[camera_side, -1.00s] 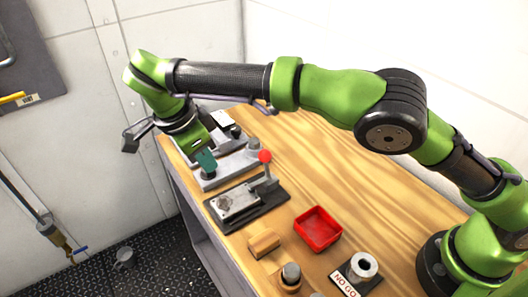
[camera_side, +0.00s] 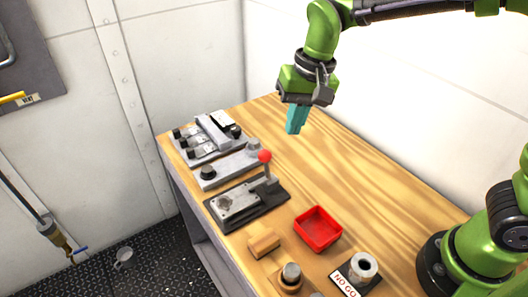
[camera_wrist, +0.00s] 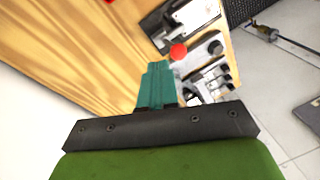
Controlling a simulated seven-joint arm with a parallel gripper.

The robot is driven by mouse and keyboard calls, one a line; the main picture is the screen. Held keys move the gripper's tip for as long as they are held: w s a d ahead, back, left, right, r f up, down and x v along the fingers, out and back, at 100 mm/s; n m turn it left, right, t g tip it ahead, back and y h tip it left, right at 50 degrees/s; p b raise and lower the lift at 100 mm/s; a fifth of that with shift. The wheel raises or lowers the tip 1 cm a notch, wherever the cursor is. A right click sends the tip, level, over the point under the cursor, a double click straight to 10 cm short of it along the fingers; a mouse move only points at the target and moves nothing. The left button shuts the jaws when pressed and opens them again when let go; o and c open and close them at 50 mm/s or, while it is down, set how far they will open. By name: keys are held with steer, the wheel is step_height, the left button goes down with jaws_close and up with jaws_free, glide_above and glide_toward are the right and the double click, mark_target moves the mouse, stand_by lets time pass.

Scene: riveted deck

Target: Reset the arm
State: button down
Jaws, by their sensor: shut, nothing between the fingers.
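My gripper (camera_side: 296,120) has teal fingers that are shut with nothing between them. It hangs in the air above the back part of the wooden bench (camera_side: 345,165), apart from everything on it. In the wrist view the teal fingers (camera_wrist: 155,82) point out over the bench, with the fixtures beyond and to the right.
A lever fixture with a red ball knob (camera_side: 265,156), a grey plate fixture (camera_side: 228,168) and a block with dark knobs (camera_side: 205,140) line the left edge. A red tray (camera_side: 318,231), a wooden block (camera_side: 263,243) and a NO GO ring gauge (camera_side: 364,267) lie nearer. The bench's middle is clear.

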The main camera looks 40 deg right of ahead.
steer(key=s+d+r+t, duration=0.3)
steer(key=s+d+t, duration=0.2)
steer(key=s+d, duration=0.7)
steer(key=shift+s+d+r+n+t, duration=0.3)
steer(key=shift+s+r+t, duration=0.1)
steer(key=shift+s, duration=0.25)
